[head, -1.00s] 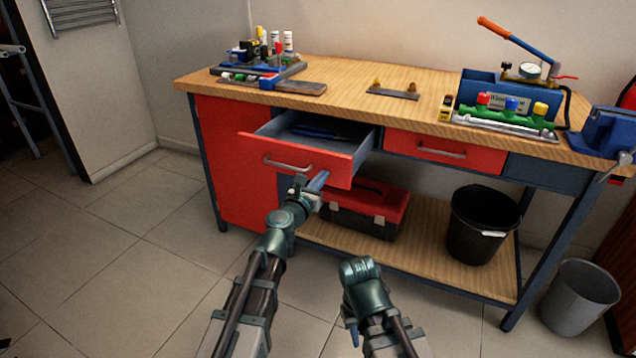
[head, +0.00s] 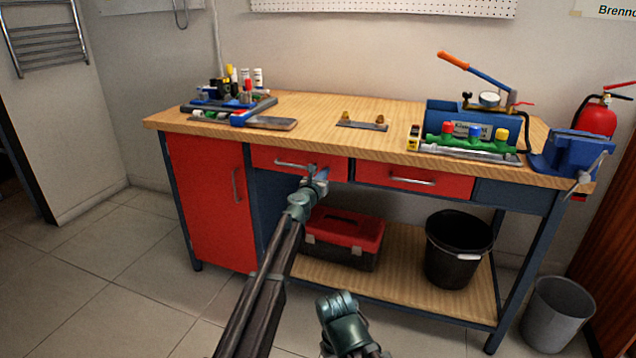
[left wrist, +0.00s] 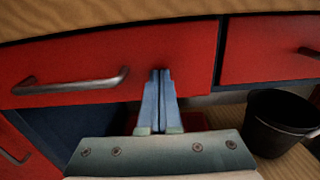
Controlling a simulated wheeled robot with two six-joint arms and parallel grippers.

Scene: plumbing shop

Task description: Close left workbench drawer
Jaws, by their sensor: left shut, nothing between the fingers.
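The left workbench drawer (head: 265,157) has a red front with a grey bar handle (head: 290,164). It sits in under the bench top, its front about level with the right drawer. My left gripper (head: 319,174) is shut and empty, its blue fingers pointing at the drawer front, right of the handle. In the left wrist view the fingers (left wrist: 160,74) are together against or very near the red drawer front (left wrist: 190,45), and the handle (left wrist: 70,86) is to their left. My right arm shows at the bottom of the head view, but its gripper fingers do not show.
The right drawer (head: 450,186) is shut. A red door (head: 210,205) is left of the drawers. A red toolbox (head: 345,235) and black bucket (head: 458,255) stand on the lower shelf. A blue vise (head: 575,152) sits at the bench's right end. Tools lie on top.

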